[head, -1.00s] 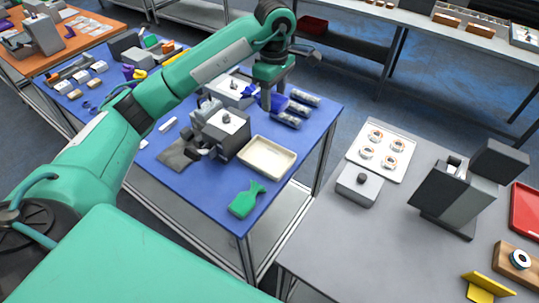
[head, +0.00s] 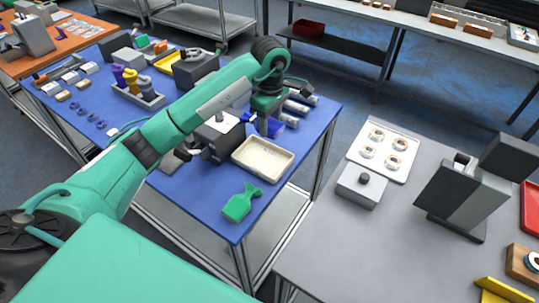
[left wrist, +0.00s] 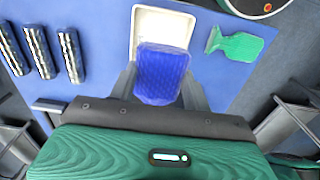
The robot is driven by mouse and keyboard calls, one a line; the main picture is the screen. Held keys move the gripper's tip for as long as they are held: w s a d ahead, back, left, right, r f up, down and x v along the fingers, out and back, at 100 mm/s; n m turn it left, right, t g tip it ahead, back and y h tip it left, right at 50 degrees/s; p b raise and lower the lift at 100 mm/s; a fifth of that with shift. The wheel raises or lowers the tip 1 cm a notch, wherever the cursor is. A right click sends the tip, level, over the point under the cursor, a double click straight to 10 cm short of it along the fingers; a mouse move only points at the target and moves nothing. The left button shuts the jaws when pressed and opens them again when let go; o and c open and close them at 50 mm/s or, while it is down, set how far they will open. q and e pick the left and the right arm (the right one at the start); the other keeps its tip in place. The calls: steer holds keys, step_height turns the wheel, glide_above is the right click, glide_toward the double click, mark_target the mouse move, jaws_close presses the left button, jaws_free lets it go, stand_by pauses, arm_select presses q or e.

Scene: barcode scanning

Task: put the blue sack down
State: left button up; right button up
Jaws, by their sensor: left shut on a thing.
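My left gripper (head: 264,128) is over the blue table, just behind the cream tray. In the left wrist view the blue sack (left wrist: 161,72) is between the fingers of the left gripper (left wrist: 160,92), which is shut on it. There the sack overlaps the near end of the cream tray (left wrist: 163,28); I cannot tell its height. In the head view the sack is largely hidden by the gripper. The cream tray (head: 263,159) looks empty. My right gripper is not in view.
A green sack (head: 241,203) lies in front of the tray, near the table's front corner. Three ribbed cylinders (left wrist: 38,52) lie on the table's far side. A grey box-like device (head: 222,132) stands left of the tray. A grey table is to the right.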

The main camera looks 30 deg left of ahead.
mark_target(270, 123)
arm_select(q)
step_height(270, 123, down, 10)
steer(key=shift+r+p, duration=0.15)
steer(key=shift+p, duration=0.9)
step_height(270, 123, down, 4)
steer(key=shift+r+p, duration=0.1)
steer(key=shift+p, duration=0.5)
steer(key=shift+f, duration=0.35)
steer(key=o, duration=1.2)
steer(key=shift+c, duration=0.2)
steer(key=shift+r, duration=0.15)
step_height(270, 123, up, 11)
steer(key=b, duration=0.4)
steer(key=shift+r, duration=0.5)
